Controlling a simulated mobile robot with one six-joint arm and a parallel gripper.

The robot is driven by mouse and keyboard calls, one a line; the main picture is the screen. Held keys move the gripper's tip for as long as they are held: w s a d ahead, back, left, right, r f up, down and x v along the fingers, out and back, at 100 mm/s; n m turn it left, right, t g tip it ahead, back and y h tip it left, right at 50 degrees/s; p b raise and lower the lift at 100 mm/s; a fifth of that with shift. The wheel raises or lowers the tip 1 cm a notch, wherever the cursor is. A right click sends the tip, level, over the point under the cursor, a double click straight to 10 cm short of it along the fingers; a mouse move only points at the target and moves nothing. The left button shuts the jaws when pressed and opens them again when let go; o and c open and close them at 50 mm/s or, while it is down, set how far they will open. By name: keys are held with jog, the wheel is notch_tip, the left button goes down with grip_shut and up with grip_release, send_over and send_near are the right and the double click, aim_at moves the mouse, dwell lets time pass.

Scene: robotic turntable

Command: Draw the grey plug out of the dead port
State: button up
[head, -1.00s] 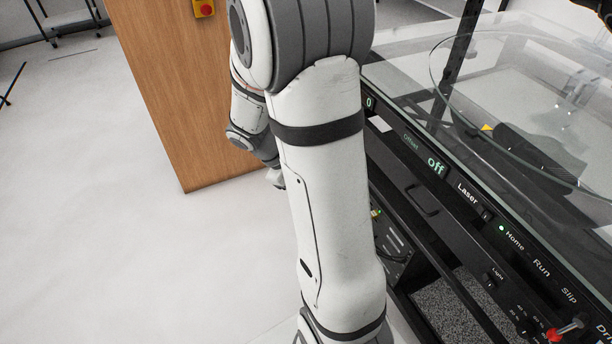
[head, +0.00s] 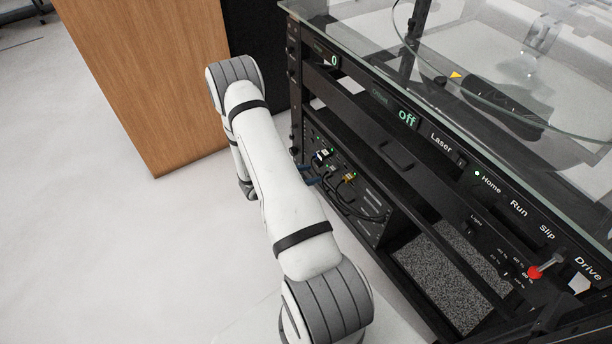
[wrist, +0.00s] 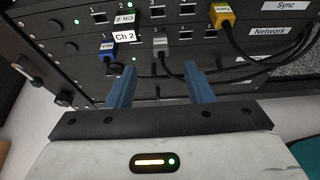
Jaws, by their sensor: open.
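The grey plug (wrist: 160,43) sits in a port of the lower row of the rack panel in the wrist view, its dark cable running down and right. No lit light shows right beside it. My gripper (wrist: 160,68) is open, its two blue fingers apart, short of the panel, with the grey plug centred beyond the gap between them. Nothing is held.
A blue plug (wrist: 109,50) is seated left of the grey one, and a yellow plug (wrist: 224,14) is up and right. Their cables run close by to the right. The glass-topped bench (head: 450,60) overhangs; open floor (head: 100,250) lies left.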

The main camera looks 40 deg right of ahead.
aim_at(328, 171)
jog(key=b+x, duration=0.1)
jog(key=x, duration=0.6)
jog(key=shift+c, duration=0.6)
grip_shut()
jog(key=shift+a, duration=0.1)
jog(key=shift+w+a+b, duration=0.2)
jog(key=shift+a+b, duration=0.1)
jog(key=shift+a, duration=1.65)
